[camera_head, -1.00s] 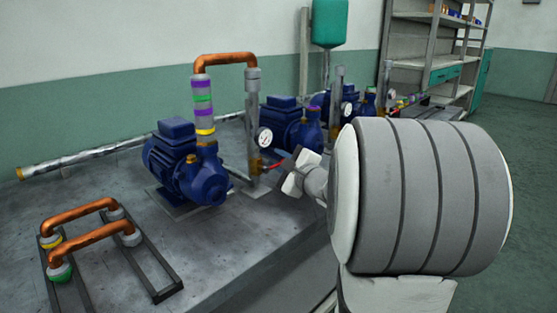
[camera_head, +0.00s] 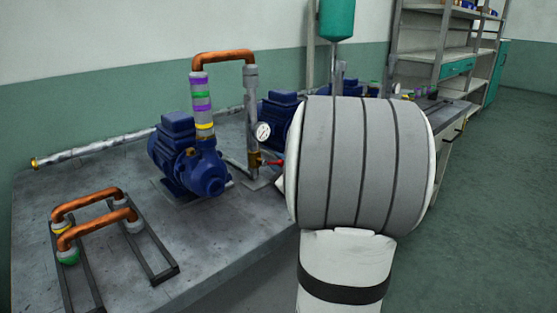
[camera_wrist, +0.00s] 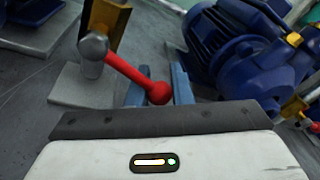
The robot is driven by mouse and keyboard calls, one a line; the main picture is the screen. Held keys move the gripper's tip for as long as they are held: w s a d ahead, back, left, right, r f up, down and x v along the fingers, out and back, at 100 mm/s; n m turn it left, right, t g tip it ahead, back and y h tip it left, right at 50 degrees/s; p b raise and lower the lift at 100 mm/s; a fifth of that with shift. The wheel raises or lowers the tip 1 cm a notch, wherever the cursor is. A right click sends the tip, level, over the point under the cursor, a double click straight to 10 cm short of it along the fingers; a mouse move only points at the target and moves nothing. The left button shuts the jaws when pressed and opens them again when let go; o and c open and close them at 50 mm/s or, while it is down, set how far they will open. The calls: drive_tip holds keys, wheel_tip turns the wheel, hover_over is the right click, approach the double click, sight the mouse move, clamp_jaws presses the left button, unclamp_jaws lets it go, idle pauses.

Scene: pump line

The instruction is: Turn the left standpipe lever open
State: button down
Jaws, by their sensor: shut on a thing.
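The left standpipe (camera_head: 251,120) stands upright beside the nearest blue pump, with a round gauge on it. Its red lever (camera_head: 272,162) sits low on the pipe at a brass valve (camera_head: 254,159), partly hidden by my arm. In the wrist view the red lever (camera_wrist: 135,74) slants from a grey hub on the brass body (camera_wrist: 106,24) down to a round red knob. My gripper (camera_wrist: 158,88) has one blue-grey finger on each side of the lever's knob end and is shut on it. My gripper is hidden behind my arm in the head view.
The blue pump (camera_head: 186,157) is left of the standpipe, joined to it by a copper bend (camera_head: 224,57). Another blue pump (camera_wrist: 237,50) is close right of my fingers. Copper pipes on a rack (camera_head: 92,222) lie at the bench's front left. The bench between is clear.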

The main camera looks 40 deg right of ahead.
drive_tip(key=shift+w+a+r, duration=0.2)
drive_tip(key=shift+a+r, duration=0.1)
drive_tip(key=c, duration=1.6)
unclamp_jaws()
drive_tip(key=shift+a, duration=0.1)
drive_tip(key=o, duration=0.3)
drive_tip(key=shift+f, duration=0.15)
drive_tip(key=shift+s+d, duration=0.15)
drive_tip(key=shift+d, duration=0.05)
drive_tip(key=s, duration=0.2)
drive_tip(key=s+p, duration=0.1)
drive_tip(key=s, duration=0.2)
drive_tip(key=s+p, duration=0.1)
drive_tip(key=s, duration=0.1)
drive_tip(key=shift+s+a+r, duration=0.2)
drive_tip(key=shift+s+r, duration=0.1)
drive_tip(key=shift+s, duration=0.05)
